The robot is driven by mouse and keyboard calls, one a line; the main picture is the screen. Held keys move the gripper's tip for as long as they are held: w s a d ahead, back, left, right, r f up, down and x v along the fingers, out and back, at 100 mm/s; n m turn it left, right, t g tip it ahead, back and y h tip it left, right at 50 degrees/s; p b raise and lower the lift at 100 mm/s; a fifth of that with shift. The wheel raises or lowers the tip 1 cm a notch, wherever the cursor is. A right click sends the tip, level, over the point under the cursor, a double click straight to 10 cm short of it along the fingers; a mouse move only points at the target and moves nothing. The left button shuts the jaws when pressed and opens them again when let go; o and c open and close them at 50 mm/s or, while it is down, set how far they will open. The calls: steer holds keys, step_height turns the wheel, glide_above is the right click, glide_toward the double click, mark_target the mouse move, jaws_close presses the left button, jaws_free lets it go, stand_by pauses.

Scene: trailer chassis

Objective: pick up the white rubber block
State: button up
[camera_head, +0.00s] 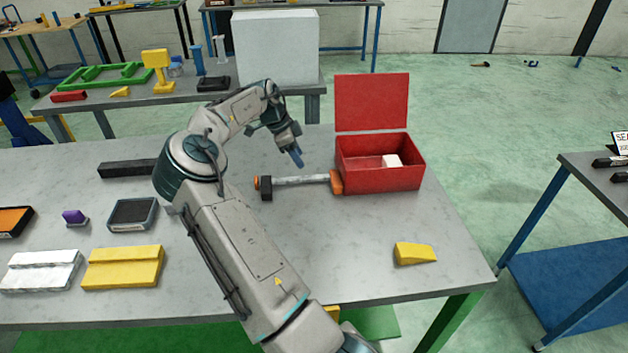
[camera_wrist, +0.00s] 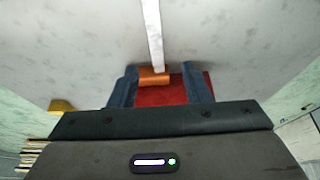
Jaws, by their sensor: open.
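The white rubber block (camera_head: 392,161) lies inside the open red box (camera_head: 380,182), toward its right side. Only its upper part shows over the box's front wall. My gripper (camera_head: 296,158) is open and empty above the table, left of the box and apart from the block. In the wrist view, the two fingers of my gripper (camera_wrist: 160,80) stand spread, with part of the red box (camera_wrist: 165,96) between them. The block cannot be seen in the wrist view.
The raised red lid (camera_head: 371,102) stands behind the box. A yellow wedge (camera_head: 414,254) lies in front. The table's front middle is clear.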

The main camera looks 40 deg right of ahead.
mark_target(313, 177)
steer(key=x, duration=0.3)
steer(key=shift+s+d+f, duration=0.1)
steer(key=shift+f, duration=0.05)
steer(key=x, duration=0.1)
steer(key=p+x, duration=0.1)
steer(key=x, duration=0.1)
steer(key=p+x, duration=0.1)
steer(key=shift+s+d+f, duration=0.15)
steer(key=shift+s+d, duration=0.1)
steer(key=shift+s, duration=0.15)
steer(key=shift+f, duration=0.4)
steer(key=shift+d, duration=0.1)
jaws_close()
